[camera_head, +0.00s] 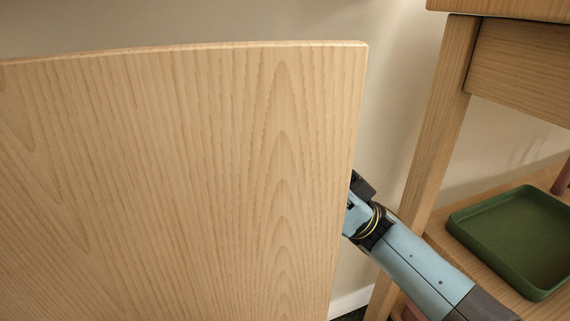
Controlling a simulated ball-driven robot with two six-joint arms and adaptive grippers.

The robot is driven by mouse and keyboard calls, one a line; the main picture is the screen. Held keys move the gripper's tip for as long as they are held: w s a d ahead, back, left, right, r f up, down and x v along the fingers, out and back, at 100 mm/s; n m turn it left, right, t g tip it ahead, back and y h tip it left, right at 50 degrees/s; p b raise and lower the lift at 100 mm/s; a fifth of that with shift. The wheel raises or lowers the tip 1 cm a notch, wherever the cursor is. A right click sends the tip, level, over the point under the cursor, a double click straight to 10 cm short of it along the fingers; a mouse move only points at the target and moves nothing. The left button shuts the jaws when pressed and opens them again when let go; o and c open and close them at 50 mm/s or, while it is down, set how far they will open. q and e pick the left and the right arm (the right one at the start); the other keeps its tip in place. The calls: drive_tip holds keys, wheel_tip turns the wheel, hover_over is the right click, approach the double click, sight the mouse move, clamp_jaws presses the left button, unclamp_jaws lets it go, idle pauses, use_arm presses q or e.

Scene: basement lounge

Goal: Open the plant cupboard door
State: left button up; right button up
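A large light wooden panel (200,170), which looks like the cupboard door, fills the left and middle of the head view. Its top edge and right edge show; its handle and hinges do not. My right arm comes in from the lower right, and its wrist end reaches to the panel's right edge. The gripper's fingers are hidden behind the panel, so I cannot tell whether they touch it. My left gripper does not show.
A wooden stand (436,140) with a top and a lower shelf is at the right, close beside my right arm. A green tray (463,235) lies on its lower shelf. A plain beige wall (400,60) with a white skirting board (350,301) is behind.

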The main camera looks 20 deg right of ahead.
drive_tip(key=shift+a+r, duration=0.3)
clamp_jaws()
idle(0.3)
